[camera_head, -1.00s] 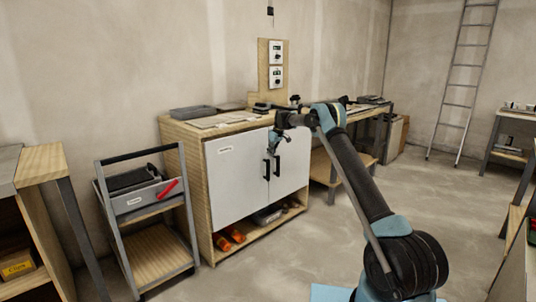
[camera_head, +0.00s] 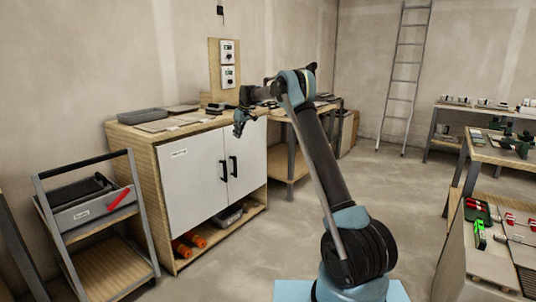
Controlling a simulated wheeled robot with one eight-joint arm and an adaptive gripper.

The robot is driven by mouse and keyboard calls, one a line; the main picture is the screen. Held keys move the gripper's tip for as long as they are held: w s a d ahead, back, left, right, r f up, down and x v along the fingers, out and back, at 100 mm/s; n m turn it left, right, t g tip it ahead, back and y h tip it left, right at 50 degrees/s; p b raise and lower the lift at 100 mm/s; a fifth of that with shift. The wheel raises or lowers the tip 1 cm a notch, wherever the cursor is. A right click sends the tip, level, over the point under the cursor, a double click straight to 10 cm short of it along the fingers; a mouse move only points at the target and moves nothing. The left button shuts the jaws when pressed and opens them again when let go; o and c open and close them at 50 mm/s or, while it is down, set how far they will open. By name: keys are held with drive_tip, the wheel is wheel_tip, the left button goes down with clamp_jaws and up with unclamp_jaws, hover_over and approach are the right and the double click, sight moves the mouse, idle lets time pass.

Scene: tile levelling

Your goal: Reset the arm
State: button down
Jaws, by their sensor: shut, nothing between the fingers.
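My arm rises from the lower right of the head view and bends at a raised elbow, with its forearm reaching left. My gripper (camera_head: 239,124) hangs at the end of the forearm, pointing down. It appears in front of the upper part of the white-doored cabinet (camera_head: 197,178), near its top edge. The gripper is shut and small in the picture, with nothing held in it.
A metal cart (camera_head: 97,222) with a grey tray and a red-handled tool stands at the left. A ladder (camera_head: 405,78) leans on the back wall. Benches with tools (camera_head: 497,150) stand at the right. Open floor (camera_head: 400,200) lies between them.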

drive_tip(key=s+d+r+m, duration=0.3)
drive_tip(key=s+d+r, duration=0.8)
drive_tip(key=s+d, duration=0.4)
drive_tip(key=s+d+r+m+h, duration=0.2)
drive_tip(key=s+d, duration=1.2)
drive_tip(key=s, duration=0.3)
drive_tip(key=s+d+f+m, duration=0.1)
drive_tip(key=s+d+f, duration=0.15)
drive_tip(key=s, duration=0.45)
drive_tip(key=s+d+f+m, duration=0.1)
drive_tip(key=s+d+f, duration=0.15)
drive_tip(key=s, duration=0.45)
drive_tip(key=s+d+f+m, duration=0.1)
drive_tip(key=s+d+f, duration=0.15)
drive_tip(key=s, duration=0.45)
drive_tip(key=s+d+f+m, duration=0.1)
drive_tip(key=s+d+f, duration=0.1)
drive_tip(key=s+f, duration=0.5)
drive_tip(key=s+d+f+m+h, duration=0.1)
drive_tip(key=s+d+f, duration=0.2)
drive_tip(key=s+f, duration=0.4)
drive_tip(key=s, duration=0.3)
drive_tip(key=shift+s+d+m, duration=0.15)
drive_tip(key=shift+d+m, duration=0.15)
drive_tip(key=shift+d, duration=0.05)
drive_tip(key=shift+f, duration=0.1)
drive_tip(key=shift+w+f, duration=0.2)
drive_tip(key=shift+w, duration=0.25)
